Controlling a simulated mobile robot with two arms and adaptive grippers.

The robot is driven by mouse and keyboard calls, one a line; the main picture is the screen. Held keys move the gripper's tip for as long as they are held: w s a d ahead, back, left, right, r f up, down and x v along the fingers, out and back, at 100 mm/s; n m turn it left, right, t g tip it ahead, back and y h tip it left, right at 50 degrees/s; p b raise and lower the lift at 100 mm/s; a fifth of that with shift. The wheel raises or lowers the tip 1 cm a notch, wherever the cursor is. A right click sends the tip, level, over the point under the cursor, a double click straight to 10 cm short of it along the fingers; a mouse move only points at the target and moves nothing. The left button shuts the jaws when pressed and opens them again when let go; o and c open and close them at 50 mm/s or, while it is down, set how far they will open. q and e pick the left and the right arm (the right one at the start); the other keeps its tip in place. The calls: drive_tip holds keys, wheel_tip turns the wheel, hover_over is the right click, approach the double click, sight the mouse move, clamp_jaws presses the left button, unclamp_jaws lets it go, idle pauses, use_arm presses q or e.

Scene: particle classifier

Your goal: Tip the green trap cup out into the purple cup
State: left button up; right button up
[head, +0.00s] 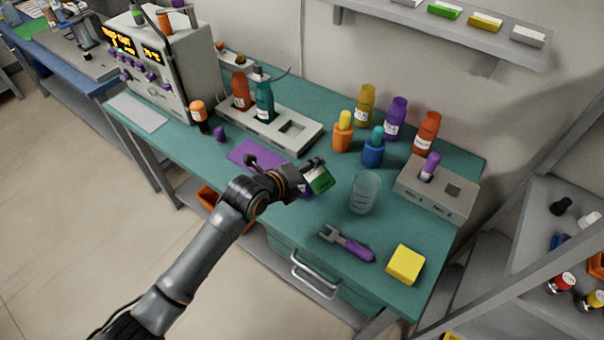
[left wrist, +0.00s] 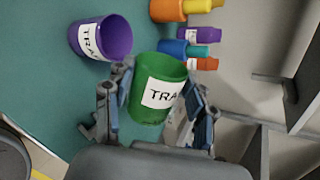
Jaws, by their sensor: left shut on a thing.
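The green trap cup (head: 321,181) has a white label and is held by my left gripper (head: 309,172) above the teal table. In the left wrist view the green cup (left wrist: 166,72) sits between the two fingers (left wrist: 153,100), its label facing the camera. In the head view it looks tilted. The purple cup (left wrist: 113,37), also labelled, stands apart from the green cup at the upper left of the wrist view. In the head view my gripper and the green cup mostly hide the purple cup (head: 304,191). The contents of the green cup cannot be seen. My right gripper is not in view.
A clear beaker (head: 364,193) stands just right of the gripper. A purple-handled tool (head: 350,245) and a yellow block (head: 405,264) lie nearer the front edge. Several bottles and a grey rack (head: 436,190) are behind. A purple mat (head: 247,153) lies to the left.

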use_arm(q)
drive_tip(key=shift+w+a+r+n+g+h, duration=0.2)
drive_tip(key=shift+w+a+n+g+h, duration=0.1)
drive_tip(key=shift+w+n+g, duration=0.15)
idle(0.5)
drive_tip(key=shift+w+a+n+g, duration=0.15)
drive_tip(key=shift+a+n+g, duration=0.05)
drive_tip(key=shift+n+g, duration=0.05)
idle(0.4)
drive_tip(key=shift+w+a+r+n+g+h+b, duration=0.2)
drive_tip(key=shift+w+n+g+h+b, duration=0.1)
drive_tip(key=shift+n+g+h+b, duration=0.15)
idle(0.9)
drive_tip(key=shift+w+a+n+g+h+b, duration=0.3)
drive_tip(key=shift+n+g+h+b, duration=0.3)
drive_tip(key=shift+b, duration=0.55)
idle(0.7)
drive_tip(key=shift+w+a+n+g+h+b, duration=0.3)
drive_tip(key=shift+n+g+h+b, duration=0.25)
drive_tip(key=shift+b, duration=1)
drive_tip(key=shift+w+a+n+g+h+b, duration=0.25)
drive_tip(key=shift+n+b, duration=0.35)
drive_tip(key=shift+b, duration=0.95)
